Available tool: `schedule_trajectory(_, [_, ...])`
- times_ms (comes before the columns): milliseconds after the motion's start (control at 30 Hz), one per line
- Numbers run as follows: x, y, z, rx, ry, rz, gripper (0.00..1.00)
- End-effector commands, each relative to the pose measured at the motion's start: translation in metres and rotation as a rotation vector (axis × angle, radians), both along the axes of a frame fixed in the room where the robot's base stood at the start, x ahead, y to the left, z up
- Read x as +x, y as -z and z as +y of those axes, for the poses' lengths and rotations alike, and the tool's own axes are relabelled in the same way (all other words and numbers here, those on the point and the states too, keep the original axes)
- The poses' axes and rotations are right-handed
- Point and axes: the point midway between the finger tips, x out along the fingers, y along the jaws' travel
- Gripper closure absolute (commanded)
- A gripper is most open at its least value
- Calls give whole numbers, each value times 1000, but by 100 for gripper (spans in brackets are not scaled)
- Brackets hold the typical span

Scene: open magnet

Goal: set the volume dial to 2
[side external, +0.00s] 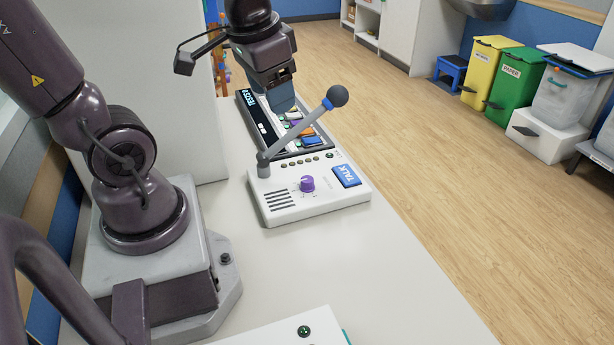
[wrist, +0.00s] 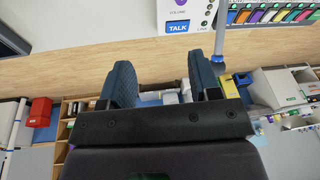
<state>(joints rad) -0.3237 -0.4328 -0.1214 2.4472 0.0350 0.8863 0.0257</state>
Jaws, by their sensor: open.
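The volume dial (side external: 307,184) is a small purple knob on top of a white console (side external: 280,205). Tiny marks surround it, but its setting is too small to read. My gripper (side external: 275,98) hangs above and behind the console, apart from the dial, over a dark panel with coloured keys. In the wrist view my gripper (wrist: 163,85) has its two blue fingers spread with nothing between them.
A grey lever (side external: 300,135) with a dark ball tip rises from the console's back left and leans right above it. A blue TALK button (side external: 345,176) lies right of the dial. The dark keyed panel (side external: 262,125) stands behind. The white tabletop (side external: 370,265) in front is mostly clear.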

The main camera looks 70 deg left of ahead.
Motion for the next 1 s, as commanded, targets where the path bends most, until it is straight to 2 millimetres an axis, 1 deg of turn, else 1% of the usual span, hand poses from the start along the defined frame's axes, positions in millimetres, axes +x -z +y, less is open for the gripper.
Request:
schedule_trajectory(33, [6,14,14,10,0,71,43])
schedule_trajectory(133, [17,40,36,17,70,180,43])
schedule_trajectory(200, [24,59,50,7,151,243,43])
schedule_trajectory(333, [38,95,71,-35,349,311,43])
schedule_trajectory(400, [45,111,78,-58,475,319,43])
schedule_trajectory(467, [53,123,82,-70,591,311,43])
schedule_trajectory(500, [60,130,84,-71,676,299,43])
schedule_trajectory(567, [70,135,84,-55,805,279,43])
schedule_trajectory(633, [81,133,83,-13,931,259,43])
schedule_trajectory(700, [86,131,85,22,1010,250,43])
schedule_trajectory(867, [87,133,86,43,1096,248,43])
schedule_trajectory(967, [88,142,85,42,1102,249,43])
schedule_trajectory(1000, [87,147,86,40,1101,250,43])
